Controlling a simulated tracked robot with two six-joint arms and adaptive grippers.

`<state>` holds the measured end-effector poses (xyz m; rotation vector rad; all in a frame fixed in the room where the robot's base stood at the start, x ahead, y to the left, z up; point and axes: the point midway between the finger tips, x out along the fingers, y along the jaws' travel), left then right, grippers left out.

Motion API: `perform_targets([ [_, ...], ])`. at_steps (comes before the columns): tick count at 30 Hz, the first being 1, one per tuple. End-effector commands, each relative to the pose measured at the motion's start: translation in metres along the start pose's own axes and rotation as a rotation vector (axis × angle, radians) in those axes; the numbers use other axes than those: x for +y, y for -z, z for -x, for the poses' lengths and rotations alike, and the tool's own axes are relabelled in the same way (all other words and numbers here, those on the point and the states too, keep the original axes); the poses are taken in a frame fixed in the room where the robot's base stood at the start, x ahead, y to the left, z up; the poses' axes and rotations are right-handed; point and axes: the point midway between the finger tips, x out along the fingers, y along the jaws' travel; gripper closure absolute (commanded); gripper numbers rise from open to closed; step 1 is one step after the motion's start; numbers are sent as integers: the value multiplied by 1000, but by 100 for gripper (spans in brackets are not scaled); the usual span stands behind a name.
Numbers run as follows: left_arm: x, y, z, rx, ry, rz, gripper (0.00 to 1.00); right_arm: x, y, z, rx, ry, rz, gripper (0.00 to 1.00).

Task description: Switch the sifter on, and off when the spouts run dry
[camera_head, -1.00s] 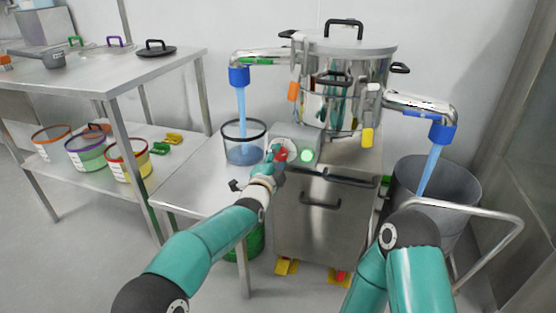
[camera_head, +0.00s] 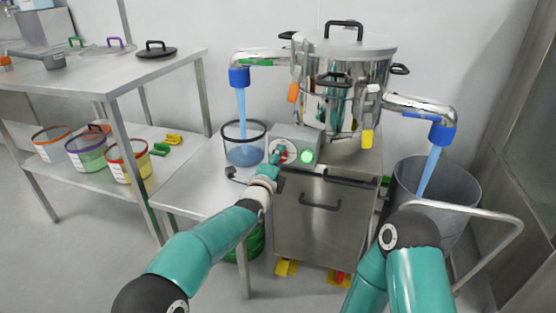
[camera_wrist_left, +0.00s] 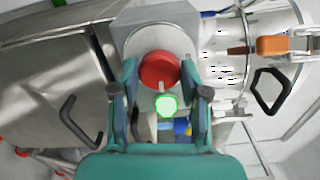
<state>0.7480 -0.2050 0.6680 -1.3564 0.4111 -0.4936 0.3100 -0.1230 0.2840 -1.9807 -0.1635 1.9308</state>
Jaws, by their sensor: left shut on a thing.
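The sifter (camera_head: 345,95) is a steel lidded drum on a cabinet. Its control box (camera_head: 300,135) carries a red knob (camera_head: 283,156) on a white dial and a lit green lamp (camera_head: 308,157). My left gripper (camera_head: 276,160) is shut on the red knob; the left wrist view shows the knob (camera_wrist_left: 160,70) between its fingers. The left spout (camera_head: 239,77) pours a blue stream into a clear tub (camera_head: 244,153). The right spout (camera_head: 442,133) pours a blue stream into a grey bin (camera_head: 465,190). My right gripper is out of view.
The tub stands on a steel side table (camera_head: 185,190), left of the control box. A rack (camera_head: 110,75) at the left holds lids above and coloured-rim tubs below. A bent metal rail (camera_head: 470,210) crosses in front of the grey bin.

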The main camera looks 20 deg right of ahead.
Motion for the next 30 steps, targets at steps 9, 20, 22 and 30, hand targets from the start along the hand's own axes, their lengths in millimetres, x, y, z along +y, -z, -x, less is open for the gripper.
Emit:
perform_targets([
  [9,5,8,0,14,-12,-5,45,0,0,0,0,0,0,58],
  [20,2,3,0,5,-5,-1,30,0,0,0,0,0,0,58],
  [22,2,2,1,4,-5,-1,30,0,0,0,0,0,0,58],
  [30,1,1,13,4,-4,0,30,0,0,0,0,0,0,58],
])
